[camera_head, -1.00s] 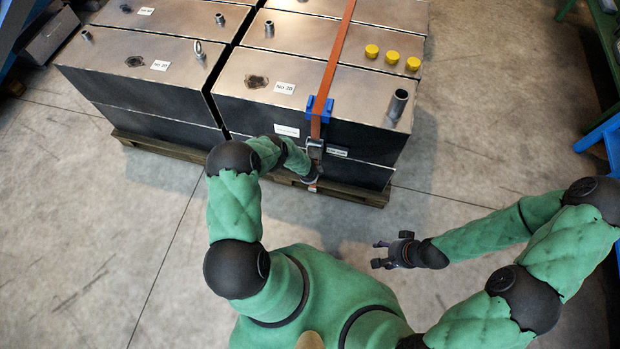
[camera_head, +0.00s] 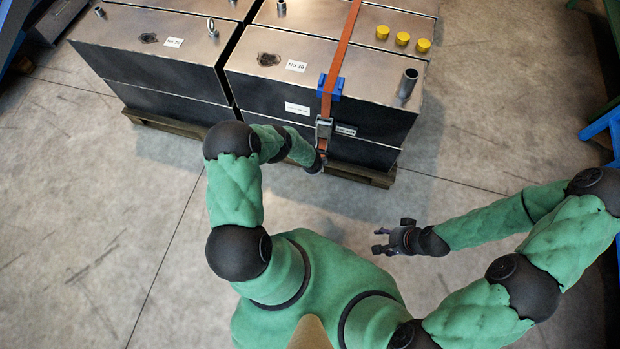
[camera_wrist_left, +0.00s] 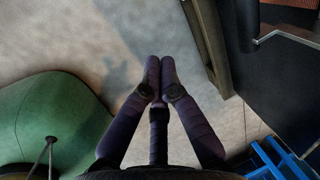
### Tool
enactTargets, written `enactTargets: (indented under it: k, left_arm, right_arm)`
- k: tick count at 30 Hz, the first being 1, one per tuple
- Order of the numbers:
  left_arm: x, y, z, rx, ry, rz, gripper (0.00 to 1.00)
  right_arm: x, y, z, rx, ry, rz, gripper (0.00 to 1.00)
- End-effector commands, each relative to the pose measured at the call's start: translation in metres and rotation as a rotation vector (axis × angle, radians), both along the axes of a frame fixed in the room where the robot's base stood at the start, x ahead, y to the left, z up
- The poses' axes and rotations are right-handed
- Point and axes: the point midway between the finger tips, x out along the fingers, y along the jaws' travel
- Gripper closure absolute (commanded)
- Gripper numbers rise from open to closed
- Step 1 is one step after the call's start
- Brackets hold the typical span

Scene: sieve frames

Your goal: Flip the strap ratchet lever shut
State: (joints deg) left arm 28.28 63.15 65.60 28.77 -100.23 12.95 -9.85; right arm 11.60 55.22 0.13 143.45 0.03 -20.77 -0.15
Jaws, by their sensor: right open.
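The strap ratchet (camera_head: 324,130) is a small metal buckle on an orange strap (camera_head: 340,50), hanging against the front wall of the right-hand dark tank below a blue corner protector (camera_head: 330,88). The lever is too small to tell its angle. My left gripper (camera_head: 319,166) is just below the ratchet, by the strap's lower part and the pallet edge, mostly hidden by its own wrist. In the left wrist view its fingers (camera_wrist_left: 160,62) are together with nothing seen between them. My right gripper (camera_head: 384,240) is open and empty over bare floor, well away from the tank.
Metal-topped tanks (camera_head: 300,40) stand on a wooden pallet (camera_head: 358,174). A pipe stub (camera_head: 408,83) and yellow caps (camera_head: 402,38) rise from the top. Blue structure (camera_head: 603,124) stands at the right edge. The concrete floor (camera_head: 110,220) in front is clear.

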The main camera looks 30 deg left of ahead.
Motion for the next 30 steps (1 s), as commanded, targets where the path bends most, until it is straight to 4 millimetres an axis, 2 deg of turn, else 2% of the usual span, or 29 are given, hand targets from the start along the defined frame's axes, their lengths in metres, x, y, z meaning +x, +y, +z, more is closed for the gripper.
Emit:
enactTargets:
  k: [9,15,30]
  left_arm:
    - [-0.036,-0.009,0.013,-0.001,0.002,0.000,1.00]
    - [-0.052,-0.012,0.016,0.000,0.001,0.000,1.00]
    - [-0.059,-0.014,0.017,0.000,0.001,0.000,1.00]
  right_arm:
    - [0.000,0.000,0.020,0.000,0.000,0.000,0.44]
    - [0.000,0.000,0.026,0.000,0.000,0.000,0.44]
    - [0.000,0.000,0.027,0.000,0.000,0.000,0.44]
